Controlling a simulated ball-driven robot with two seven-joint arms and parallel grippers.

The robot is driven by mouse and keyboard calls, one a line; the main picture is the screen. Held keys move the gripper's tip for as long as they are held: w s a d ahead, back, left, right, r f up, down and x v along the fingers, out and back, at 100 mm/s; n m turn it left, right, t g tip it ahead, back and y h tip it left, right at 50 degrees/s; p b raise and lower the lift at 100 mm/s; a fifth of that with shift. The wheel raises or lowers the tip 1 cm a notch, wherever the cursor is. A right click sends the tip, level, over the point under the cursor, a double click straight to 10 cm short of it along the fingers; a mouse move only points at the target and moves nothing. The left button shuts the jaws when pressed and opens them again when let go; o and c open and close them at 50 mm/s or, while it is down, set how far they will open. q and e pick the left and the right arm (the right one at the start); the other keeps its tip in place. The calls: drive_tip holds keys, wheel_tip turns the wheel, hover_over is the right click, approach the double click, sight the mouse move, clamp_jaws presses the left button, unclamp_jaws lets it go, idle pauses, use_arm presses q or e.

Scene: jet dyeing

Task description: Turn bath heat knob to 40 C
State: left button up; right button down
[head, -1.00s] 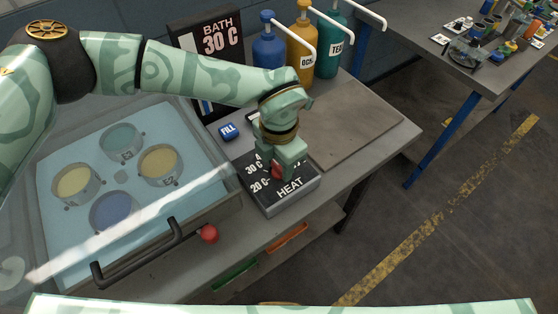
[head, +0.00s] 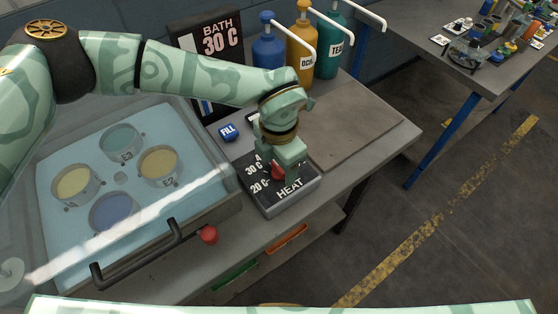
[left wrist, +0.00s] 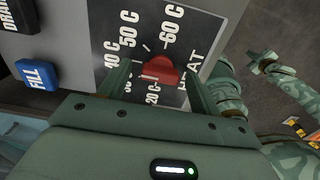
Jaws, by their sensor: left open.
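The red heat knob (head: 278,173) stands on the dark HEAT panel (head: 290,198), with a temperature scale around it. In the left wrist view the red knob (left wrist: 159,70) sits near the marks from 20 C to 60 C; I cannot read its exact setting. My left gripper (head: 282,165) is directly over the panel. In the left wrist view its open fingers (left wrist: 158,88) are apart on either side of the knob, with gaps showing. The bath display (head: 222,38) reads 30 C. Pale green parts at the right of the left wrist view may be my right arm.
A blue FILL button (head: 228,131) is beside the panel. The clear-lidded bath (head: 120,178) with dye cups and a black handle (head: 140,254) is at left. Blue, yellow and teal bottles (head: 302,45) stand behind.

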sight(279, 167)
use_arm(q)
wheel_tip(279, 167, up, 16)
drive_tip(key=p, duration=0.1)
drive_tip(key=shift+r, duration=0.15)
idle(0.6)
